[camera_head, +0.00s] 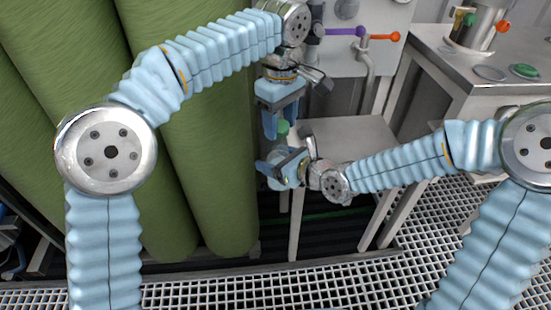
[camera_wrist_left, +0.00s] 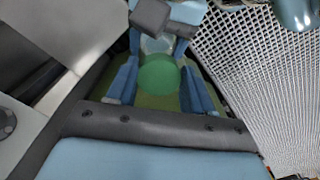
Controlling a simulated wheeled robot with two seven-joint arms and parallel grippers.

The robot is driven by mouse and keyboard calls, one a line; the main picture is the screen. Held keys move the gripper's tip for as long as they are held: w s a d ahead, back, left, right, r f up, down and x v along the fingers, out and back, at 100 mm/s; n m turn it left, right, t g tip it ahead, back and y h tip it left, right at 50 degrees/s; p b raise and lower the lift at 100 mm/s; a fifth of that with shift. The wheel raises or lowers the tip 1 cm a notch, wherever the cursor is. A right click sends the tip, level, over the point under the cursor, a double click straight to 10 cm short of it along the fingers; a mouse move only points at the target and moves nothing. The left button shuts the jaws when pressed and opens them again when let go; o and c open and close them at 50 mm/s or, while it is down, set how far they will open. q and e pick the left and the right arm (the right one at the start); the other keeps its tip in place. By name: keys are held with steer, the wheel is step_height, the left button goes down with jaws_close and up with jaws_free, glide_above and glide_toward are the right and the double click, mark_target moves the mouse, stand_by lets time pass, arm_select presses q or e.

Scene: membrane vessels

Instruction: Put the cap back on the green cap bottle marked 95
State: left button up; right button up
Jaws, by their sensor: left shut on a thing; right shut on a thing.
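My left gripper (camera_head: 279,125) points down and is shut on the green cap (camera_head: 283,127). The cap also shows between its blue fingers in the left wrist view (camera_wrist_left: 158,75). Below it, my right gripper (camera_head: 270,168) comes in from the right and is shut on a pale, clear bottle (camera_head: 279,157), mostly hidden by the fingers. In the left wrist view part of the pale bottle (camera_wrist_left: 155,45) shows past the cap. The cap is above the bottle; I cannot tell whether they touch. The marking 95 cannot be read.
A grey bench (camera_head: 350,133) stands behind and right of the grippers. Tall green cylinders (camera_head: 205,150) stand close on the left. A steel counter (camera_head: 440,50) at the right bears a green lid (camera_head: 524,70), a grey disc (camera_head: 489,73) and a metal vessel (camera_head: 478,30). Floor grating lies in front.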

mark_target(282, 151)
arm_select(q)
steer(key=shift+d+r, duration=0.2)
steer(key=shift+f, duration=0.1)
steer(key=shift+f, duration=1.95)
steer(key=shift+f, duration=0.1)
steer(key=shift+f, duration=0.8)
steer(key=shift+f, duration=0.55)
